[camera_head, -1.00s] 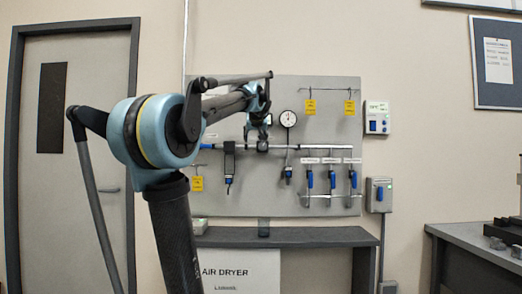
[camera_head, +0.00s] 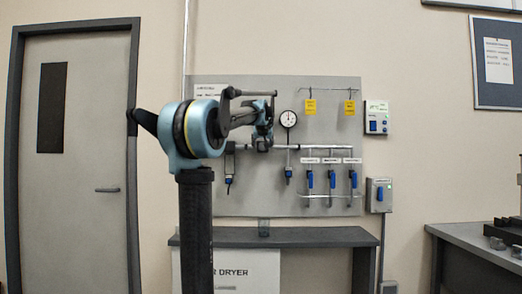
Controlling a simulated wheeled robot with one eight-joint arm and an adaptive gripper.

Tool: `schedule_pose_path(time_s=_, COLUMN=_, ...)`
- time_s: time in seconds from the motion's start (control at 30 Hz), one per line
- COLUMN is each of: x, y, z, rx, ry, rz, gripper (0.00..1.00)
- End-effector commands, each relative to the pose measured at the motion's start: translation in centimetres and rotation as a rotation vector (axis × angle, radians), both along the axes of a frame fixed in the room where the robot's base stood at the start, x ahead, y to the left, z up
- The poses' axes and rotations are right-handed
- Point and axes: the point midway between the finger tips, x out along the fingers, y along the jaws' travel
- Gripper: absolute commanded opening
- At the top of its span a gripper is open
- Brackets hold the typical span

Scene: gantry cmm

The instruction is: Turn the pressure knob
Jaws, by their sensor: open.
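A grey wall panel (camera_head: 325,100) carries a horizontal silver pipe (camera_head: 315,148) and a round white pressure gauge (camera_head: 288,119). My gripper (camera_head: 262,143) is in front of the pipe, just left of and below the gauge. It is open, though its fingers are small and dark here. A pressure knob does not show clearly; my gripper and arm cover the part of the pipe left of the gauge. A dark fitting (camera_head: 229,164) hangs from the pipe to the left of my gripper. Contact between gripper and panel parts cannot be told.
Several blue-handled valves (camera_head: 332,179) hang at the panel's right. Yellow tags (camera_head: 310,107) hang above. A grey shelf (camera_head: 320,237) stands below with a small cup (camera_head: 263,228). Switch boxes (camera_head: 377,117) are on the wall, a workbench (camera_head: 475,236) at far right, a door (camera_head: 80,220) at left.

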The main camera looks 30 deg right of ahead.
Motion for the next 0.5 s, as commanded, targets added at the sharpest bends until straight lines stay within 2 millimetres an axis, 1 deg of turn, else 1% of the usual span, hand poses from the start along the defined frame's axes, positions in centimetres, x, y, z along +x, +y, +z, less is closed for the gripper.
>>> schedule_pose_path(time_s=0.03, x=0.7, y=-0.4, z=-0.3, rx=0.0, ry=0.0, rz=0.001, gripper=0.58)
schedule_pose_path(time_s=0.1, x=1.6, y=-0.9, z=-0.8, rx=0.0, ry=0.0, rz=0.001, gripper=0.58)
schedule_pose_path(time_s=0.2, x=2.6, y=-1.5, z=-1.2, rx=0.0, ry=0.001, rz=0.001, gripper=0.58)
schedule_pose_path(time_s=0.3, x=3.3, y=-2.0, z=-1.6, rx=0.001, ry=0.001, rz=0.001, gripper=0.58)
schedule_pose_path(time_s=0.5, x=4.0, y=-2.4, z=-2.0, rx=0.001, ry=0.001, rz=0.0, gripper=0.58)
